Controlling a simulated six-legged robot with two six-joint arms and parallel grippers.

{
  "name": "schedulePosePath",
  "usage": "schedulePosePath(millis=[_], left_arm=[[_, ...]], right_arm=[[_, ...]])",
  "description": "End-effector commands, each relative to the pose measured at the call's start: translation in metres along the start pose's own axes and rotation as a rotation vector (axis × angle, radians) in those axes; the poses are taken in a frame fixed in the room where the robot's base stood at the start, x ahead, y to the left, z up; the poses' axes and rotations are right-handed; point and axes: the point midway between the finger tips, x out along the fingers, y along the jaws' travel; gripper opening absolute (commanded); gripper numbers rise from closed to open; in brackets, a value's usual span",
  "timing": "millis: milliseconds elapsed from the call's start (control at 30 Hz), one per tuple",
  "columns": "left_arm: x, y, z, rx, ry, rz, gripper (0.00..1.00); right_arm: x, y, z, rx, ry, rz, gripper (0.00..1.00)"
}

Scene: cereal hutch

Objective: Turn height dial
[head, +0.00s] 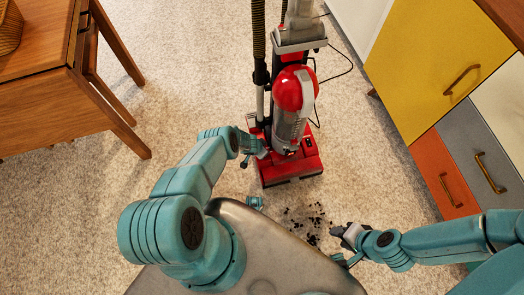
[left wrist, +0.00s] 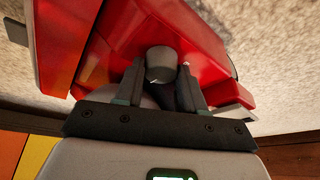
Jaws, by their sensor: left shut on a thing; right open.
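A red and grey upright vacuum cleaner (head: 291,100) stands on the carpet in the upper middle of the head view. Its red floor head (head: 290,170) faces me. In the left wrist view a round grey dial (left wrist: 161,63) sits on the red housing (left wrist: 120,45), between the two fingers of my left gripper (left wrist: 160,88). The left gripper is shut on the dial. In the head view my left gripper (head: 262,150) is at the left side of the floor head, and the dial is too small to make out. My right gripper (head: 340,238) is open and empty, low over the carpet.
Dark crumbs (head: 310,222) lie scattered on the carpet (head: 200,60) between the floor head and my right gripper. A wooden table (head: 50,90) stands at the left. Yellow, grey and orange cabinets (head: 440,80) stand at the right. A black cord runs behind the vacuum.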

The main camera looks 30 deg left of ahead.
Motion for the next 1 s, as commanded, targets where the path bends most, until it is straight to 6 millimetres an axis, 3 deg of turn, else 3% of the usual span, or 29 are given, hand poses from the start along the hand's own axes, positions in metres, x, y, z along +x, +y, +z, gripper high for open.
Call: schedulePosePath(millis=[233,767,800,833,1000], left_arm=[[0.002,-0.0013,0.0026,0.082,0.001,0.032,0.08],[0.0003,-0.0014,0.0025,0.108,0.001,0.041,0.09],[0.0003,-0.0015,0.0026,0.108,0.001,0.041,0.52],[0.0003,-0.0014,0.0026,0.108,0.001,0.041,0.62],[0.0001,-0.0011,0.0016,0.107,0.003,0.042,0.64]], right_arm=[[0.0124,0.0045,-0.0002,0.0,0.0,0.0,0.43],[0.0136,0.0049,-0.0003,0.0,0.0,0.0,0.43],[0.0136,0.0049,-0.0003,0.0,0.0,0.0,0.43],[0.0136,0.0049,-0.0002,0.0,0.0,0.0,0.43],[0.0135,0.0049,-0.0003,0.0,0.0,0.0,0.43]])
